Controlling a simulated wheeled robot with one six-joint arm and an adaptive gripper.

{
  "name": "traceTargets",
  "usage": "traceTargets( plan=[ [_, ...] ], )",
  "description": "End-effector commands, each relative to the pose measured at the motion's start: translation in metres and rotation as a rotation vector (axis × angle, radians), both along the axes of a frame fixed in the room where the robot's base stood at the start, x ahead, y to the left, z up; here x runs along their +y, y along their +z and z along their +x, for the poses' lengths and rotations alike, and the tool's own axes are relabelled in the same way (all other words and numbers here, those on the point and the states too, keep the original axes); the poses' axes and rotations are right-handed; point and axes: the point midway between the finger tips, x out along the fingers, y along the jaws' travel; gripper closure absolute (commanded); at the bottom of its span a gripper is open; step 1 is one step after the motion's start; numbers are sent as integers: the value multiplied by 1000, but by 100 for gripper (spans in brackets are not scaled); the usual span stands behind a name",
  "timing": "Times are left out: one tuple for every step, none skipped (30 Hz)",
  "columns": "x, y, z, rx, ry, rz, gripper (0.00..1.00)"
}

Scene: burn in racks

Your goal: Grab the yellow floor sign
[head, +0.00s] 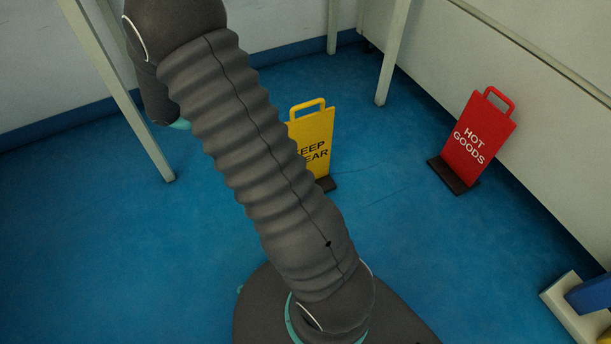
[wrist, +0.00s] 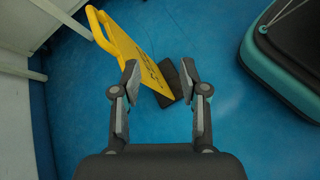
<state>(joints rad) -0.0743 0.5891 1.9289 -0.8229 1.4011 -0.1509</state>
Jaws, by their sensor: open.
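The yellow floor sign (head: 318,137) stands on the blue floor in the head view, partly hidden behind my arm. It has a loop handle on top, dark lettering and a dark base. In the wrist view the yellow sign (wrist: 136,58) shows at the upper left, with its handle toward the top left corner and its dark base (wrist: 180,80) near the fingertips. My gripper (wrist: 161,78) is open, its two fingers spread apart. The sign's lower panel and base appear between and beyond the fingertips. I cannot tell whether a finger touches it. The gripper is hidden in the head view.
A red sign (head: 479,139) reading "HOT GOODS" stands at the right near the wall. Pale table legs (head: 392,52) rise behind the yellow sign and at the left. A pale block with blue and yellow items (head: 571,308) lies at the lower right. Blue floor between the signs is clear.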

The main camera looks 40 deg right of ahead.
Motion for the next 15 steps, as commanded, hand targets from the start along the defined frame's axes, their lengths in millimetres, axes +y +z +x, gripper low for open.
traceTargets(
  plan=[
    [-3, -20, 7, 51, 24, -30, 56],
    [-5, -28, 10, 78, 38, -49, 56],
    [-7, -40, 15, 113, 58, -72, 56],
    [-9, -49, 18, 141, 72, -91, 56],
    [-11, -58, 22, 166, 87, -110, 56],
    [-13, -70, 26, 200, 107, -134, 56],
    [-15, -80, 29, 225, 123, -152, 56],
    [-16, -89, 31, 250, 137, -169, 56],
    [-18, -102, 35, 284, 159, -194, 56],
    [-19, -112, 37, 310, 175, -212, 56],
    [-20, -122, 39, 333, 190, -229, 56],
    [-21, -134, 41, 365, 211, -252, 56],
    [-22, -144, 43, 386, 226, -268, 56],
    [-23, -152, 44, 406, 240, -284, 56],
    [-24, -163, 46, 433, 258, -303, 56]
  ],
)
